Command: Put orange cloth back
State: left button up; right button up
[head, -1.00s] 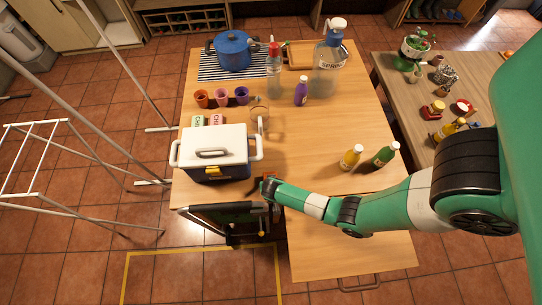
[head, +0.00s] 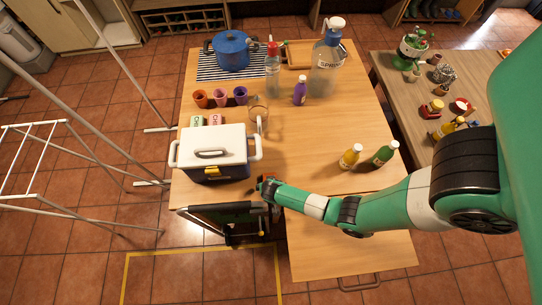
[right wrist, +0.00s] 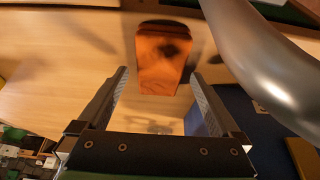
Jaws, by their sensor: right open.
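The orange cloth (right wrist: 163,62) shows in the right wrist view, just ahead of and between the two fingertips. Its near part is bright orange with a dark patch, and its far end is darker. My right gripper (right wrist: 160,74) is open, with one finger on each side of the cloth's near end; I cannot tell whether they touch it. In the head view my right gripper (head: 264,185) is at the table's front edge, right of the cooler box, and the cloth is barely distinguishable there. My left gripper is not in view.
A blue and white cooler box (head: 212,150) stands close left of the gripper. A curved silver bar (right wrist: 265,62) crosses the right wrist view's right side. The table's middle (head: 310,140) is clear.

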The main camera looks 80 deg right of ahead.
jog(key=p+v, duration=0.4)
jog(key=v, duration=0.7)
jog(key=shift+d, duration=0.1)
